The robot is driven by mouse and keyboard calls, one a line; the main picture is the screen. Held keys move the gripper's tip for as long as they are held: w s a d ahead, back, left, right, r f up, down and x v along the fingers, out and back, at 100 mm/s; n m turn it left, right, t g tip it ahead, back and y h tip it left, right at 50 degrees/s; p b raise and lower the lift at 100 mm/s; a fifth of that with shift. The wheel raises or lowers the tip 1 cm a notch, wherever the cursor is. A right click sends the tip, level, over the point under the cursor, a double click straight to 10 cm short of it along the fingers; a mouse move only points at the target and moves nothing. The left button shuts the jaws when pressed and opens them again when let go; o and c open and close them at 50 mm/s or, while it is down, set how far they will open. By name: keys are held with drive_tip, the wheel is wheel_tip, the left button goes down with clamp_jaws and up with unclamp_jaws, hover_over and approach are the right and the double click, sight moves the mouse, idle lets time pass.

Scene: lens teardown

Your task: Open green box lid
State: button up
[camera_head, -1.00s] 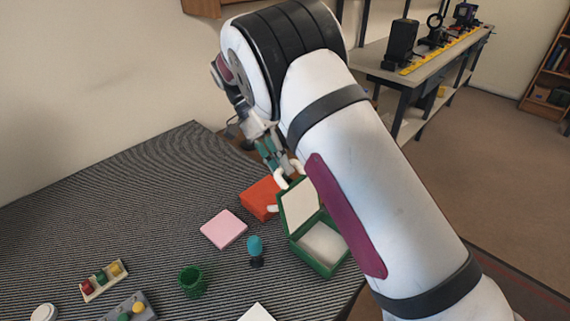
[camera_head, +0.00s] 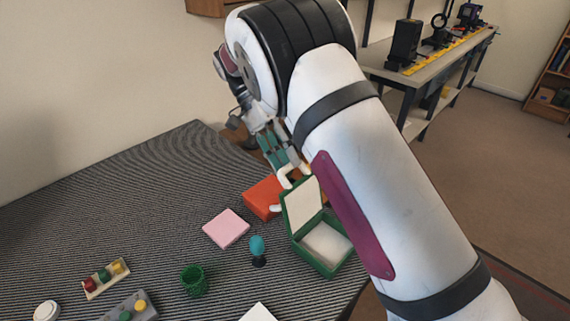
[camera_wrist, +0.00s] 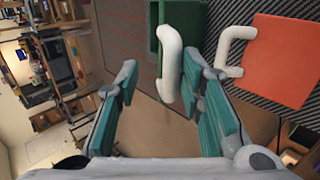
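The green box (camera_head: 322,250) stands near the right edge of the striped table, with a white inside. Its lid (camera_head: 303,203) stands up, tilted open, with a pale inner face. A white handle is on the lid's outer side; it shows in the wrist view (camera_wrist: 170,62) beside the fingers, nearer the right one. My gripper (camera_head: 287,158) is above and behind the lid. In the wrist view my gripper (camera_wrist: 160,95) has its teal fingers spread wide, with nothing clamped between them. Whether a finger touches the handle I cannot tell.
An orange box (camera_head: 262,196) with a white handle lies close to the left of the lid. A pink block (camera_head: 226,228), a blue-topped peg (camera_head: 258,249) and a green cup (camera_head: 194,281) stand further left. The table's back left is clear.

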wheel_tip(320, 180, up, 8)
drive_tip(key=shift+f, duration=0.15)
idle(0.3)
drive_tip(key=s+d+r+n+t+y+p, duration=0.4)
drive_tip(key=s+d+r+y, duration=0.1)
drive_tip(key=s+d+r, duration=0.75)
drive_tip(key=s+d+n+t+p, duration=0.2)
drive_tip(key=s+d+t, duration=0.1)
drive_tip(key=s, duration=0.6)
drive_tip(key=s+d+n+t+y+p, duration=0.1)
drive_tip(key=s+d+n+t+p, duration=0.1)
drive_tip(key=s, duration=0.8)
drive_tip(key=shift+d+f+n+t, duration=0.4)
drive_tip(key=shift+d+t, duration=0.2)
drive_tip(key=shift+d, duration=0.05)
